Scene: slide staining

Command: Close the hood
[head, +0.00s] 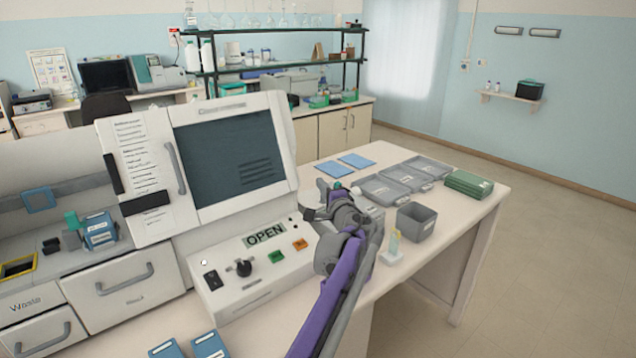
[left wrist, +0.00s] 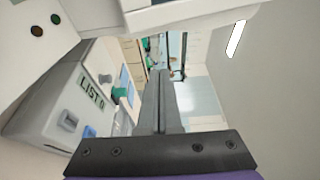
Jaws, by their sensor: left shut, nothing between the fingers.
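The white staining machine (head: 240,285) stands on the bench, with an "OPEN" label, a black knob and coloured buttons on its front. A white panel that looks like the hood (head: 140,170) stands raised at the left of its dark screen (head: 232,158). It carries a printed sheet and a grey handle (head: 175,168). The bay below it is exposed. My left gripper (head: 328,200) is right of the screen, above the bench, apart from the handle. In the left wrist view its fingers (left wrist: 160,75) are shut and empty. My right gripper is not in view.
A blue container (head: 101,232) sits in the bay above grey-handled drawers. Grey trays (head: 385,188), an open grey bin (head: 416,222), a green stack (head: 469,184) and a small white holder (head: 393,252) stand right of my arm. Blue packs (head: 209,344) lie at the front.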

